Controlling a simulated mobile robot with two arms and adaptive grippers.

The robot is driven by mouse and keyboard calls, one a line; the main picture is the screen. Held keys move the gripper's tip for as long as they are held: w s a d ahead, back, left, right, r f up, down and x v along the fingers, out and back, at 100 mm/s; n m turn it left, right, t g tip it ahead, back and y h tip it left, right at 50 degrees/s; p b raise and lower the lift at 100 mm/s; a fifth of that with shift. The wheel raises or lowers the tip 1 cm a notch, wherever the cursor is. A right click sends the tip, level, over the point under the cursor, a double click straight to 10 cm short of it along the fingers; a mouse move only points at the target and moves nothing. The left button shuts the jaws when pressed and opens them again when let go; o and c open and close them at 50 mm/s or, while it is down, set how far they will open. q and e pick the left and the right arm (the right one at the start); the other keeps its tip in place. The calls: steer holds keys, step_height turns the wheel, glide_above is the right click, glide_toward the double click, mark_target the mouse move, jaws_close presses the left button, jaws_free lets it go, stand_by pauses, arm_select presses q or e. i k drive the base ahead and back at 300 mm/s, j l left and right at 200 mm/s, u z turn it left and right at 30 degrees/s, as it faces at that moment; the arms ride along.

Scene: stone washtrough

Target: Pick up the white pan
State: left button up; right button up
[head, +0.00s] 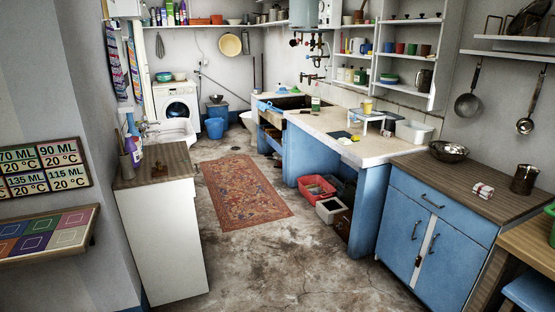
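I cannot tell for certain which thing is the white pan. A white, open, rectangular basin (414,132) stands at the right end of the pale stone counter (345,148), against the wall. A round cream-coloured pan (230,45) hangs high on the far back wall, near the corner shelf. Neither of my grippers shows in the head view.
A blue cabinet (433,236) with a wooden top holds a metal bowl (448,151), a folded cloth (483,191) and a dark metal cup (523,180). A white cabinet (163,240) stands left. Floor between is free, with a red rug (243,190); crates (316,190) lie under the counter.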

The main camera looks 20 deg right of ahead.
mark_target(276, 155)
steer(key=i+z, duration=0.1)
steer(key=z, duration=0.5)
steer(key=i, duration=0.95)
steer(key=i+j+z, duration=0.1)
steer(key=i, duration=0.9)
steer(key=i+l, duration=0.1)
steer(key=i, duration=0.5)
steer(key=i+u, duration=0.15)
steer(key=i, duration=0.4)
steer(key=i+l, duration=0.2)
steer(key=i, duration=0.35)
steer(key=i+l+u, duration=0.1)
steer(key=i, duration=0.5)
steer(key=i+j+u, duration=0.25)
steer(key=i, duration=0.85)
steer(key=i+l+u, duration=0.3)
steer(key=i, duration=0.75)
steer(key=i+j, duration=0.1)
steer(key=i, duration=2.15)
